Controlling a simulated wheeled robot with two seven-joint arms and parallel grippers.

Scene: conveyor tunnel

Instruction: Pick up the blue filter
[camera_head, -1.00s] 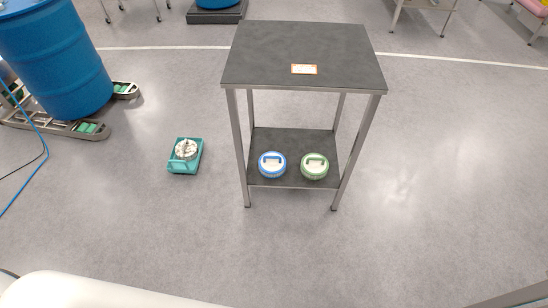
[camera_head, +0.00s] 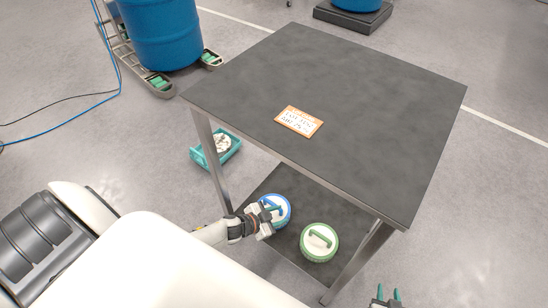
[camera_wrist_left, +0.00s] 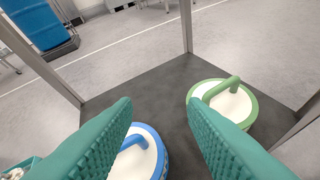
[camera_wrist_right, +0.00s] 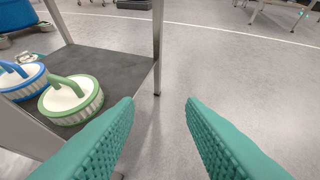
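The blue filter (camera_head: 279,212) is a round white canister with a blue rim and a blue handle, on the lower shelf of the grey table. My left gripper (camera_head: 268,213) is at its left side in the head view and hides part of it. In the left wrist view the teal fingers are wide apart, and the blue filter (camera_wrist_left: 143,152) shows between them, partly behind the left finger. I cannot tell whether they touch it. My right gripper (camera_head: 386,297) is open and empty, outside the table's right side; its fingers are apart in the right wrist view (camera_wrist_right: 160,105).
A green filter (camera_head: 319,243) stands on the same lower shelf (camera_head: 345,220), right of the blue one. The tabletop (camera_head: 350,95) overhangs the shelf, with legs at the corners. A teal crate (camera_head: 232,147) sits on the floor to the left. A blue drum (camera_head: 165,35) stands behind.

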